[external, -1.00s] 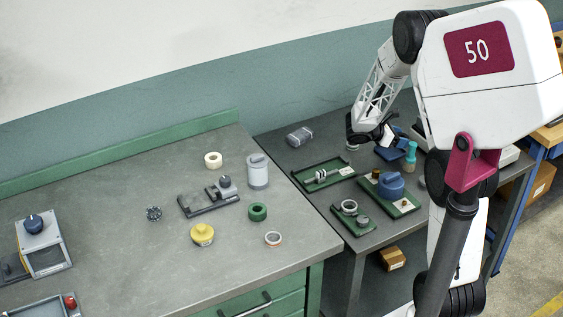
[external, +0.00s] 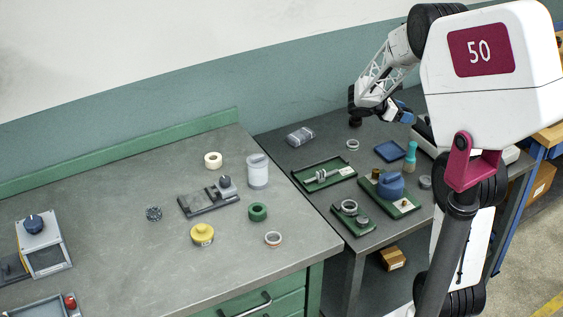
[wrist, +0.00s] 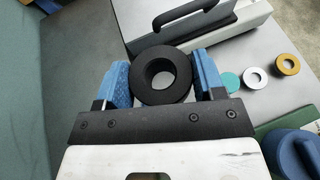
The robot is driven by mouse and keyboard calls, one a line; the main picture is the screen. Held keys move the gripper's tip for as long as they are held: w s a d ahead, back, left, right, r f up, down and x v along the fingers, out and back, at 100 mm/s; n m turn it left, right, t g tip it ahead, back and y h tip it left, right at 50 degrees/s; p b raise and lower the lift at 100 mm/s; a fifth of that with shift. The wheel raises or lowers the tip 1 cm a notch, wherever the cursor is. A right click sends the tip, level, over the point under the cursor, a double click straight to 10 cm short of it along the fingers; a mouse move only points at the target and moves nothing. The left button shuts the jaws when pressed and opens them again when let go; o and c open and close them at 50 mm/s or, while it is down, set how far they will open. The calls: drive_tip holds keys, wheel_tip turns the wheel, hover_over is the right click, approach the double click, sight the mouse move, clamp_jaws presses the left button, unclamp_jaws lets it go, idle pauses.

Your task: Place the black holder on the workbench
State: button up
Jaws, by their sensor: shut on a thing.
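My gripper (wrist: 162,84) is shut on the black holder (wrist: 177,89), a thick round black piece with a central hole, in the wrist view. Its blue fingers press the holder's left and right sides. In the external view, my gripper (external: 403,114) is raised over the back of the darker right-hand bench (external: 320,155); I cannot clearly make out the holder there. The larger grey workbench (external: 120,265) stands at left, with bare space between its items.
Green trays (external: 310,186) with parts, a blue tray (external: 390,151) and a teal-topped bottle (external: 411,155) occupy the right bench. A yellow pot (external: 202,234), green ring (external: 258,211) and dark fixture (external: 207,201) are on the left bench. A handled grey case (wrist: 225,38) lies ahead.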

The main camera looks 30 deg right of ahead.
sight(284, 200)
wheel_tip(284, 200, up, 3)
drive_tip(key=shift+s+f, duration=0.1)
drive_tip(key=shift+f, duration=0.1)
drive_tip(key=s+a+f+m+g+y, duration=0.2)
drive_tip(key=s+a+m+g+y, duration=0.15)
drive_tip(key=s+a+m, duration=0.35)
drive_tip(key=s+a+f+m+g+y, duration=0.25)
drive_tip(key=s+a+y, duration=0.25)
drive_tip(key=a, duration=0.4)
drive_tip(key=s+a+f+m+g+y, duration=0.2)
drive_tip(key=s+a+m+g+y, duration=0.3)
drive_tip(key=a, duration=0.3)
drive_tip(key=s+a+r+m+t+y, duration=0.2)
drive_tip(key=a+m+t+y, duration=0.25)
drive_tip(key=a+m, duration=0.3)
drive_tip(key=s+a+r+m+t+y, duration=0.2)
drive_tip(key=s+a+m+t+y, duration=0.15)
drive_tip(key=a+m+t, duration=0.35)
drive_tip(key=s+a+r+m+t+y, duration=0.1)
drive_tip(key=a+r+m+t+y, duration=0.1)
drive_tip(key=a+m+t+y, duration=0.5)
drive_tip(key=shift+s+a+f+n+g+h, duration=0.1)
drive_tip(key=shift+a+f+n+g+h, duration=0.25)
drive_tip(key=shift+f, duration=0.4)
drive_tip(key=shift+s+a+f+n+g+h, duration=0.1)
drive_tip(key=shift+a+f+n+g+h, duration=0.3)
drive_tip(key=shift+f, duration=0.4)
drive_tip(key=shift+a+f+n+g+h, duration=0.25)
drive_tip(key=shift+a+f+g, duration=0.2)
drive_tip(key=shift+f, duration=0.3)
